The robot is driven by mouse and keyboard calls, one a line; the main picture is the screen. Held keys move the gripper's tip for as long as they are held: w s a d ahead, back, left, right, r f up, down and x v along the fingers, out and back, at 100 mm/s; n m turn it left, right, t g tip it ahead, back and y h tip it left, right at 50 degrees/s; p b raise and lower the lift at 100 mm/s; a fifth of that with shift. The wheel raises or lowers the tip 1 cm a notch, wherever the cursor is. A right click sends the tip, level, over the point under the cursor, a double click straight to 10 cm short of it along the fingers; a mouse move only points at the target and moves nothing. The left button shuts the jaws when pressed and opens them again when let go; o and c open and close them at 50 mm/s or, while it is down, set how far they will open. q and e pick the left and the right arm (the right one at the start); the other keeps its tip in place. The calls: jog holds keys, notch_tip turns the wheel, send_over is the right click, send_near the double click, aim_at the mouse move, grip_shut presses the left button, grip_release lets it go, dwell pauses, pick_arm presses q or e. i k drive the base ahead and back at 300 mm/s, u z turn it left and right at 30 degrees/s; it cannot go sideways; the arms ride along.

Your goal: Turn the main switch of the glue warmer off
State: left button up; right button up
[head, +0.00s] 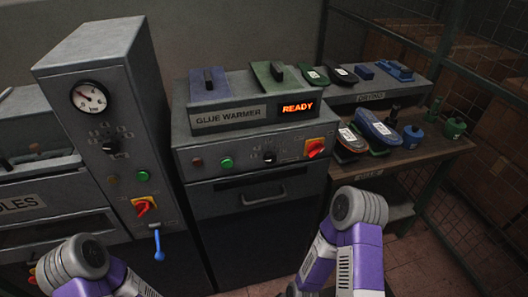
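The glue warmer (250,185) is a grey cabinet in the middle, with a label reading GLUE WARMER and a lit display (297,108) reading READY. Its main switch (315,148) is a red rotary handle on a yellow plate, at the right end of the front panel. The handle looks slanted; its exact position is too small to tell. A black knob (269,157) and a green button (226,163) sit to its left on the same panel. Only links of my two arms show, at the bottom; neither gripper is in view.
The tall press cabinet (100,60) at left has a gauge, a similar red-yellow switch (143,207) and a blue lever (158,245). A shelf and bench (420,160) at right hold shoe parts and green bottles. Wire mesh fencing stands at far right.

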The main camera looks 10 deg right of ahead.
aim_at(316, 147)
jog(key=z, duration=1.9)
jog(key=k, duration=0.5)
jog(key=u, duration=1.3)
